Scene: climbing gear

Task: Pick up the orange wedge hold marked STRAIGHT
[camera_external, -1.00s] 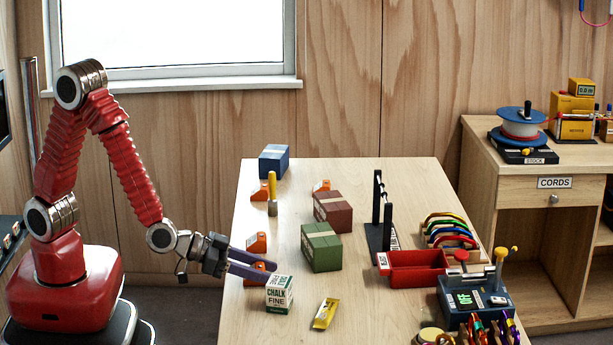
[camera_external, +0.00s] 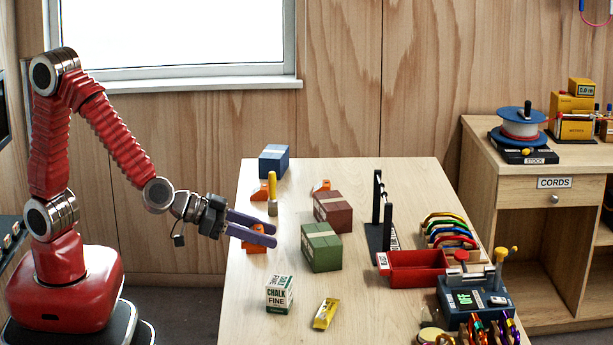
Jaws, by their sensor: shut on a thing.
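My gripper (camera_external: 274,236) is over the left edge of the table, raised above the tabletop, with its two purple fingers pointing right. It is shut on an orange wedge hold (camera_external: 258,228), of which only a small part shows between the fingers. Another orange wedge hold (camera_external: 254,249) shows just below the fingers, partly covered by them. One more orange wedge (camera_external: 259,194) lies farther back beside the yellow-handled tool, and another (camera_external: 321,185) lies behind the maroon box. Their markings are too small to read, so I cannot tell which says STRAIGHT.
A chalk box (camera_external: 279,295) stands in front of my gripper, with a yellow packet (camera_external: 325,314) beside it. Green (camera_external: 321,248), maroon (camera_external: 333,211) and blue (camera_external: 274,161) boxes stand on the table. A yellow-handled tool (camera_external: 272,192) stands upright. A red tray (camera_external: 417,269) is at the right.

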